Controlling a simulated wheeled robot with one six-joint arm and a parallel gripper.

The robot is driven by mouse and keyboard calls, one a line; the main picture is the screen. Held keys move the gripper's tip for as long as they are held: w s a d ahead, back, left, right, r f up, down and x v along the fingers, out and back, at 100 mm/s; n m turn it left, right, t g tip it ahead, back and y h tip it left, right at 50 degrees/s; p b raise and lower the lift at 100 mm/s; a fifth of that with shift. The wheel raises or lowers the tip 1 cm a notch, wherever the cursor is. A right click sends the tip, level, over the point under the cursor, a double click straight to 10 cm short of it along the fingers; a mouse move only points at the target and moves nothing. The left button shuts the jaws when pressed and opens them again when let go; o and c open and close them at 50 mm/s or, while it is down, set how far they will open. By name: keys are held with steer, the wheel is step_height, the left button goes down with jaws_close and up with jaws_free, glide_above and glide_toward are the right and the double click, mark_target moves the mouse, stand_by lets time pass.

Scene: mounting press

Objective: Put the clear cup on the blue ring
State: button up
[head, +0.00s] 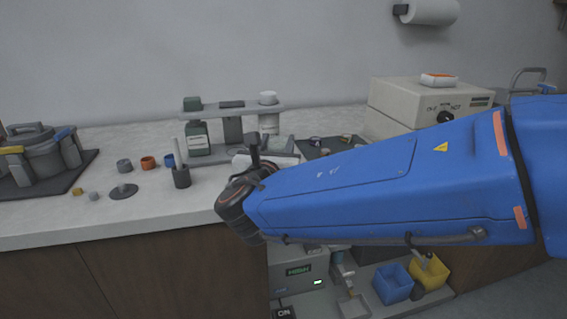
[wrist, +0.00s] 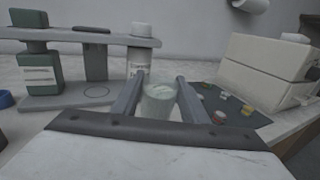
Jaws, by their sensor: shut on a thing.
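The clear cup (wrist: 158,101) is between the two grey fingers of my gripper (wrist: 160,84) in the wrist view. The gripper is shut on it, and the cup looks upright. The blue ring (head: 168,160) lies on the counter at the left, beside an orange ring (head: 148,162) and behind a dark holder. A blue edge of it also shows at the far left of the wrist view (wrist: 5,99). The cup is apart from the ring, to its right.
A rack (head: 235,107) with a green bottle (head: 196,137) and a white bottle (head: 268,123) stands at the back. A dark holder (head: 181,177) stands close to the blue ring. A pot-like press (head: 40,150) is at far left, a beige box (head: 415,97) at right.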

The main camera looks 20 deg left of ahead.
steer(key=shift+f, duration=2.4)
steer(key=shift+a, duration=0.1)
steer(key=o, duration=1.1)
steer(key=shift+f, duration=0.1)
steer(key=shift+c, duration=0.2)
steer(key=shift+s, duration=0.3)
steer(key=s+d, duration=0.2)
steer(key=s, duration=0.9)
steer(key=shift+s, duration=0.2)
